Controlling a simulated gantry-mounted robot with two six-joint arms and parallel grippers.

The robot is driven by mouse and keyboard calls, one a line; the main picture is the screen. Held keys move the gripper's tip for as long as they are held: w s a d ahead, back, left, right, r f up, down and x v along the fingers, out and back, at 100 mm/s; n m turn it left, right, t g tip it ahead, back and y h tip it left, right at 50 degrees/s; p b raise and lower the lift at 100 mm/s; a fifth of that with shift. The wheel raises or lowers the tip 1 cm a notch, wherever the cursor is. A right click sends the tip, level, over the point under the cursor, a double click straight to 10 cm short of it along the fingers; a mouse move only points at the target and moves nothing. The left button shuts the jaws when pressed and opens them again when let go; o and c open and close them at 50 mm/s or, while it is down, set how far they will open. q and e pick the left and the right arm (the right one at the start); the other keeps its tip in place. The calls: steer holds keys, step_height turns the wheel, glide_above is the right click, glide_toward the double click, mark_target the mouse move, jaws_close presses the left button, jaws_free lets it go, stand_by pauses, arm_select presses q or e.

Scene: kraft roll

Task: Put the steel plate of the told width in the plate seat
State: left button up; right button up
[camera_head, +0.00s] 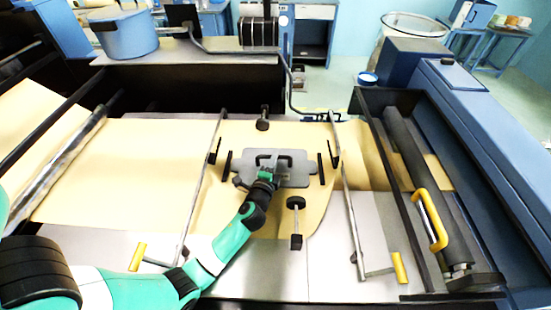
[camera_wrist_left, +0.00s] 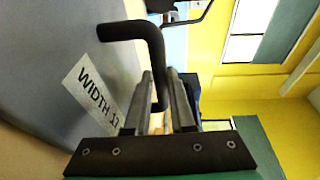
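The grey steel plate (camera_head: 297,175) with a black handle is above or on the kraft paper at the centre of the head view, lying roughly level between two short black upright bars (camera_head: 227,165) (camera_head: 320,168). I cannot tell whether it rests on anything. My left gripper (camera_head: 267,175) is at the handle's near side. In the left wrist view its fingers (camera_wrist_left: 168,105) close around the black handle (camera_wrist_left: 150,35). The plate's label (camera_wrist_left: 97,92) reads "WIDTH 12", with its end hidden by the gripper. My right gripper is out of view.
Kraft paper (camera_head: 145,165) spans the bed. Two long rods (camera_head: 203,180) (camera_head: 350,200) with yellow-ended handles flank the plate. A black-headed post (camera_head: 296,220) stands in front, and another (camera_head: 263,122) behind. A roller with a yellow handle (camera_head: 433,218) is right. A rack (camera_head: 258,32) stands at the back.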

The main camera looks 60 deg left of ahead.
arm_select(q)
steer(key=o, duration=0.3)
steer(key=shift+o, duration=0.2)
steer(key=shift+r, duration=0.1)
steer(key=shift+r, duration=0.15)
steer(key=v, duration=1.2)
